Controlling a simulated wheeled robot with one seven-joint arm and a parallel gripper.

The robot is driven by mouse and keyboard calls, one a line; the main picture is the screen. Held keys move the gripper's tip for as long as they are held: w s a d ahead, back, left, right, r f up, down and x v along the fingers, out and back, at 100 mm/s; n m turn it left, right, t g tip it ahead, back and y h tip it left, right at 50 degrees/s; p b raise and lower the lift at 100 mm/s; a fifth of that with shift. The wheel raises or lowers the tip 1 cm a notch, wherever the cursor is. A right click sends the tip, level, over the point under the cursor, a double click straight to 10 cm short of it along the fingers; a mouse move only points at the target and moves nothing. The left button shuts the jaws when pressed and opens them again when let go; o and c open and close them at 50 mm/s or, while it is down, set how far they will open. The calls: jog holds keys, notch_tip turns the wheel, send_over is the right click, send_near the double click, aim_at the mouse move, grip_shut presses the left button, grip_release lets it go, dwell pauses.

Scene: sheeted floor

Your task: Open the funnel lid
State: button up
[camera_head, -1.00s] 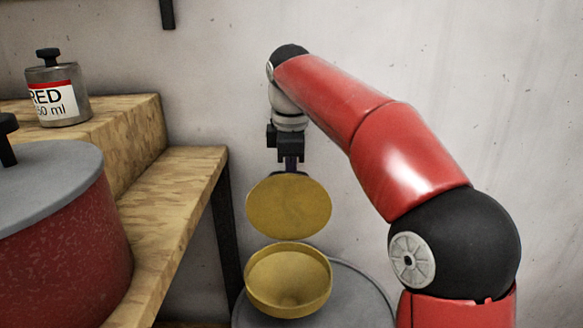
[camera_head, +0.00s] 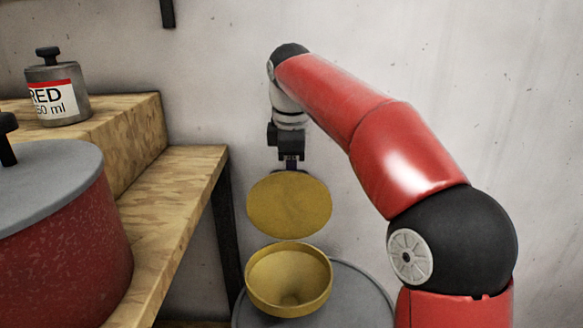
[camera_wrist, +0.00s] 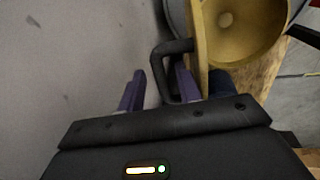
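The yellow funnel (camera_head: 288,282) stands on a grey round top, its bowl uncovered. Its round yellow lid (camera_head: 289,206) is raised, standing up behind the bowl. In the wrist view, the lid (camera_wrist: 200,45) shows edge-on beside the funnel bowl (camera_wrist: 240,30), with a black loop handle (camera_wrist: 161,70) on its outer side. My gripper (camera_head: 290,162) is behind the lid's upper edge, its fingertips hidden there. In the wrist view, my gripper (camera_wrist: 160,88) has its purple fingers apart, one on each side of the handle bar, with a gap showing on the left. One finger is within the handle loop.
A red pot with a grey lid (camera_head: 60,215) and a grey jar labelled RED (camera_head: 58,92) stand at left on wooden shelving (camera_head: 180,185). A plain wall (camera_head: 220,70) is close behind my gripper.

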notch_tip(320, 180, up, 8)
jog(key=s, duration=0.1)
jog(key=shift+s+f, duration=0.2)
jog(key=shift+s, duration=0.05)
